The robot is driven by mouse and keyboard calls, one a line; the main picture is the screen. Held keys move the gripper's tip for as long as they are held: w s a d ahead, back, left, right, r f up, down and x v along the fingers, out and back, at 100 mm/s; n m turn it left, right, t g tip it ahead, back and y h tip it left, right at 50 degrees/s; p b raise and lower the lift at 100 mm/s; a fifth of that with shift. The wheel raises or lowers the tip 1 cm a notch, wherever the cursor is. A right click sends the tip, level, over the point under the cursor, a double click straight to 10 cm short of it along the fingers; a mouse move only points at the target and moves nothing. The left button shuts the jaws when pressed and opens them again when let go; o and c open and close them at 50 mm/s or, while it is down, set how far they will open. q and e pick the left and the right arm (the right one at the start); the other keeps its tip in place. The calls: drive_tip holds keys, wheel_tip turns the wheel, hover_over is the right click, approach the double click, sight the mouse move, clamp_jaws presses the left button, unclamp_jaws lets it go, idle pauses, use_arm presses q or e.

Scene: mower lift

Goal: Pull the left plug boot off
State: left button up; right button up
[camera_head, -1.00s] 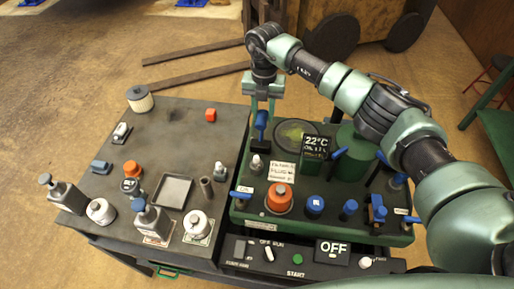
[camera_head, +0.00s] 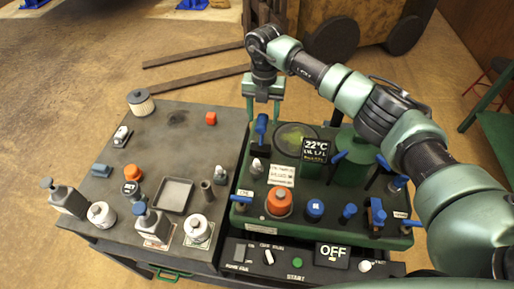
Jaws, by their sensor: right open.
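A blue-topped piece (camera_head: 261,127) stands upright on a black base at the back left of the green mower deck (camera_head: 232,217). It looks like the left plug boot, but I cannot tell for sure. My right gripper (camera_head: 263,112) points down right at its top, with its two fingers apart, one on each side. I cannot tell whether they touch it. A small grey-white plug-like part (camera_head: 257,167) stands just in front of it. My left gripper does not show.
An orange cap (camera_head: 279,201), a blue knob (camera_head: 315,208) and an "OFF" display (camera_head: 332,255) are along the front. The grey bench (camera_head: 178,119) at left carries bottles, a tray (camera_head: 174,194) and small parts. My right arm passes over the deck's right side.

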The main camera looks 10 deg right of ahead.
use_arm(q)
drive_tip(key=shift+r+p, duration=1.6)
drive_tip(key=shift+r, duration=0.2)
use_arm(e)
drive_tip(key=shift+r, duration=3.05)
use_arm(q)
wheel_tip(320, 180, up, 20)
drive_tip(key=p, duration=1)
drive_tip(key=shift+p, duration=0.3)
use_arm(e)
wheel_tip(320, 180, up, 11)
drive_tip(key=shift+f, duration=0.15)
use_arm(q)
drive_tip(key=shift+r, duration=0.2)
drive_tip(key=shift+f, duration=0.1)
use_arm(e)
drive_tip(key=shift+r, duration=2)
